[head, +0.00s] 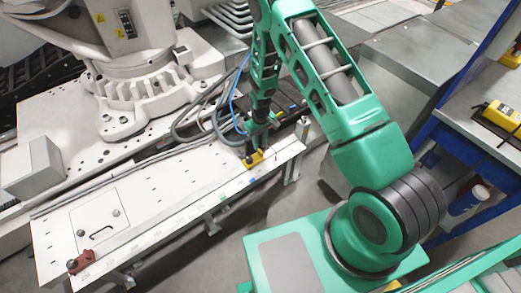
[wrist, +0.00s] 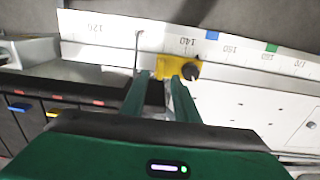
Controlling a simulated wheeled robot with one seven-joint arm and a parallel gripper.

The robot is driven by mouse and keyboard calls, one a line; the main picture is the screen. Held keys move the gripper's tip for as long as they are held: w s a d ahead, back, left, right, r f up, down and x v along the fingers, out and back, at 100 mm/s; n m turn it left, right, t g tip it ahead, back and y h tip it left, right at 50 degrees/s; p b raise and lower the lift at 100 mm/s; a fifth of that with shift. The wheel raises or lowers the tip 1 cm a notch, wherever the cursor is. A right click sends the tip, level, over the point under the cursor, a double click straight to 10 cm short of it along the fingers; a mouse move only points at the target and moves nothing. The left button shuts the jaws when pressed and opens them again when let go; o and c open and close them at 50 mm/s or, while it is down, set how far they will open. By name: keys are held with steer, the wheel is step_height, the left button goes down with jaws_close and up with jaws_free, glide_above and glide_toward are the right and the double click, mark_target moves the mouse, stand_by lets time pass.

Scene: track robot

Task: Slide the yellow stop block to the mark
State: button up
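The yellow stop block (wrist: 188,68) with a black knob sits on the white scale rail (wrist: 110,30), near the printed 140. In the head view the yellow block (head: 254,158) is near the rail's far right end. A blue mark (wrist: 212,35) and a green mark (wrist: 272,48) are on the scale, both to the right of the block in the wrist view. My gripper (wrist: 161,76) is down at the block, its fingers apart with part of the block at their tips. The fingers partly hide the block, and I cannot tell whether they press on it.
A red clamp-like piece (head: 81,262) stands at the rail's near left end. Cables (head: 195,130) run behind the rail. A white robot base (head: 130,95) stands on the plate behind. The rail top between block and red piece looks clear.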

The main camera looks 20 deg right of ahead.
mark_target(260, 150)
steer(key=shift+f, duration=2.7)
steer(key=shift+c, duration=0.3)
jaws_close()
